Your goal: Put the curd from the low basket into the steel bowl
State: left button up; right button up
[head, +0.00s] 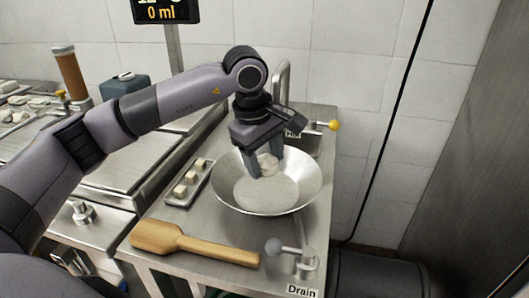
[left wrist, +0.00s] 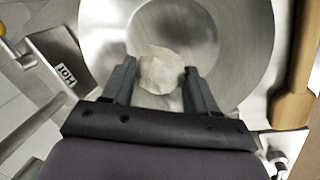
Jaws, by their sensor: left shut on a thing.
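The curd (head: 268,164) is a whitish, lumpy piece. It also shows in the left wrist view (left wrist: 161,71) between the two fingers. My left gripper (head: 264,168) is shut on the curd and holds it over the steel bowl. It also shows in the left wrist view (left wrist: 160,78). The steel bowl (head: 298,192) is wide, shallow and shiny, and it stands on the steel counter. In the left wrist view the bowl (left wrist: 238,40) lies behind the curd. I cannot tell whether the curd touches the bowl. I cannot make out the low basket. My right gripper is out of view.
A wooden paddle (head: 190,243) lies on the counter in front of the bowl. A small tray (head: 178,199) with pale cubes sits left of the bowl. The "Drain" valve (head: 290,252) is at the front right, and a yellow-knobbed valve (head: 322,126) stands behind the bowl.

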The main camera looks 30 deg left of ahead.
aim_at(267, 155)
pick_arm(q)
jog(key=shift+b+x, duration=0.4)
jog(key=shift+x, duration=0.65)
jog(key=shift+s, duration=0.2)
jog(key=o, duration=1.2)
jog(key=shift+c, duration=0.2)
jog(key=p+v, duration=0.1)
jog(key=v, duration=0.1)
jog(key=w+p+v, duration=0.1)
jog(key=p+v, duration=0.3)
jog(key=v, duration=0.1)
jog(key=shift+w+d+r, duration=0.1)
jog(key=shift+d+r, duration=0.05)
